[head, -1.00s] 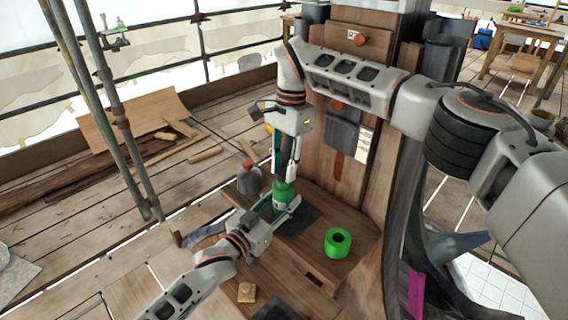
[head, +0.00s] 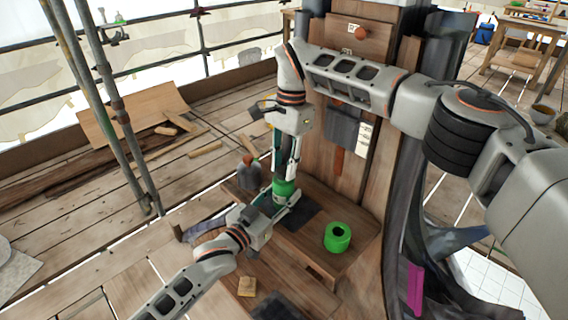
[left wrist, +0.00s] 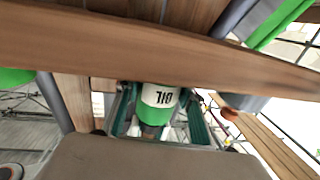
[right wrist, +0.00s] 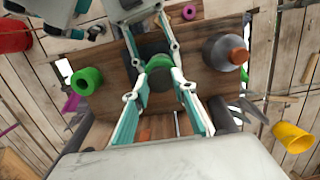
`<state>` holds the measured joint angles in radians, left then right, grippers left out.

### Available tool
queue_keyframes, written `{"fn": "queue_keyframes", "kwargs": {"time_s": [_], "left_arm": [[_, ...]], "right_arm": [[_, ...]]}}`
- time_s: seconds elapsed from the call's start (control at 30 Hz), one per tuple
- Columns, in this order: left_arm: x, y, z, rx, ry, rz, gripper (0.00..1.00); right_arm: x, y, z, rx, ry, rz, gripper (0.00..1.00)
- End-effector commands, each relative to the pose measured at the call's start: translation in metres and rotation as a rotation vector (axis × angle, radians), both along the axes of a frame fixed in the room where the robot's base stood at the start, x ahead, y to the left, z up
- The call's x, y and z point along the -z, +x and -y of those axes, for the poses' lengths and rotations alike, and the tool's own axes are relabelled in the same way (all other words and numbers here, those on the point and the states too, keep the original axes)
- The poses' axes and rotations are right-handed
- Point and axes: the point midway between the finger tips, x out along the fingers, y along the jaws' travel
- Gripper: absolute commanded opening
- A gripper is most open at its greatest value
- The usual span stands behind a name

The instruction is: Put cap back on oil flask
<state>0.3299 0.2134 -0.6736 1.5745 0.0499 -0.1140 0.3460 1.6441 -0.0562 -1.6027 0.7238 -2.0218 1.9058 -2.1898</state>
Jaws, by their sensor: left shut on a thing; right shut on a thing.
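My left gripper (head: 284,205) is shut around the flask from the side. My right gripper (head: 287,172) points down directly above the flask, its fingers (right wrist: 166,88) closed on a small dark piece, apparently the cap.
A green roll (head: 337,237) lies on the bench (head: 312,258), right of the grippers. A grey bottle with an orange-brown top (head: 249,174) stands behind them to the left. A small tan block (head: 247,287) is in front. A wooden pillar rises close behind my right arm.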

Motion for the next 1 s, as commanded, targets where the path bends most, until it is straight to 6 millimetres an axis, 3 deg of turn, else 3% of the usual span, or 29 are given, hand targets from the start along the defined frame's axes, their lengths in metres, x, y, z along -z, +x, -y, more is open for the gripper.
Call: {"fn": "queue_keyframes", "kwargs": {"time_s": [0.57,1.0], "left_arm": [[0.0002,0.0001,-0.0001,0.000,0.000,0.000,0.00],[0.0003,0.0000,-0.0001,0.000,0.001,-0.001,0.00]], "right_arm": [[0.0072,0.0000,0.0004,0.056,-0.001,0.002,0.17],[0.0074,-0.0010,0.0017,0.680,-0.001,0.002,0.17]]}}
